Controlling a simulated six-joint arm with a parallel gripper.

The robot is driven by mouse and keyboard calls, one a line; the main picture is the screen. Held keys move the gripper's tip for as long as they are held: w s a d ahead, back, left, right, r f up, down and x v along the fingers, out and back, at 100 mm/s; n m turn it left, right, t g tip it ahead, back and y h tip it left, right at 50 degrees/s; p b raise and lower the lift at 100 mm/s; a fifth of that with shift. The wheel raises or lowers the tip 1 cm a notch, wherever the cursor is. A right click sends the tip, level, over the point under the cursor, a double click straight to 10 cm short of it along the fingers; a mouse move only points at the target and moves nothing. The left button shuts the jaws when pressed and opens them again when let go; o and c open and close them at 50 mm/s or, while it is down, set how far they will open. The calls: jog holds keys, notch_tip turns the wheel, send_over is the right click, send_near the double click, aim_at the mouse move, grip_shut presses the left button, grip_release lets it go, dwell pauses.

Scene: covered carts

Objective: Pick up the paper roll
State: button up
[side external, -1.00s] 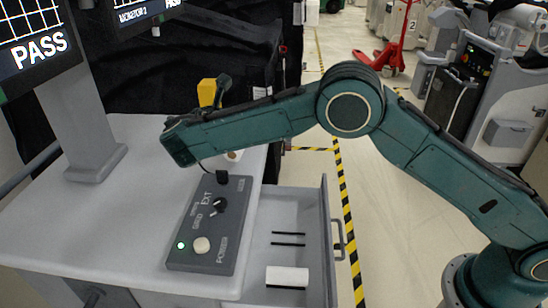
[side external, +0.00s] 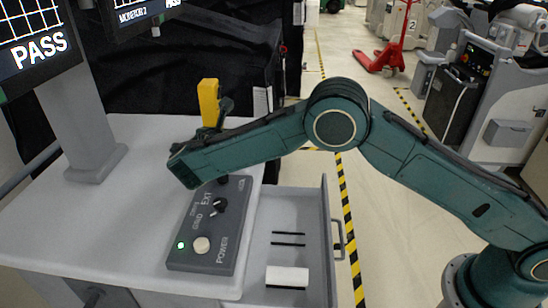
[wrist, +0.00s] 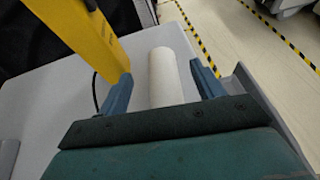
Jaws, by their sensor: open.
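A white cylindrical paper roll (wrist: 165,78) lies in the wrist view between the two blue fingers of my gripper (wrist: 163,90). The fingers stand apart, with a gap visible on each side of the roll. My arm hides this roll in the side view, where part of my gripper (side external: 226,106) shows beside a yellow upright object. I cannot tell from the wrist view whether the roll stands or lies.
The yellow object (side external: 209,102) rises close to my gripper, left of it in the wrist view (wrist: 82,38). A grey control box (side external: 205,240) sits on the cart top (side external: 120,225). The open drawer (side external: 262,262) holds black strips and a white piece (side external: 288,274).

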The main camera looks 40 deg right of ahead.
jog(key=f, duration=0.1)
jog(key=w+d+f, duration=0.1)
jog(key=shift+f, duration=0.35)
jog(key=shift+w+d+f, duration=0.25)
jog(key=shift+w+d, duration=0.15)
jog(key=shift+d, duration=0.15)
jog(key=c, duration=1.2)
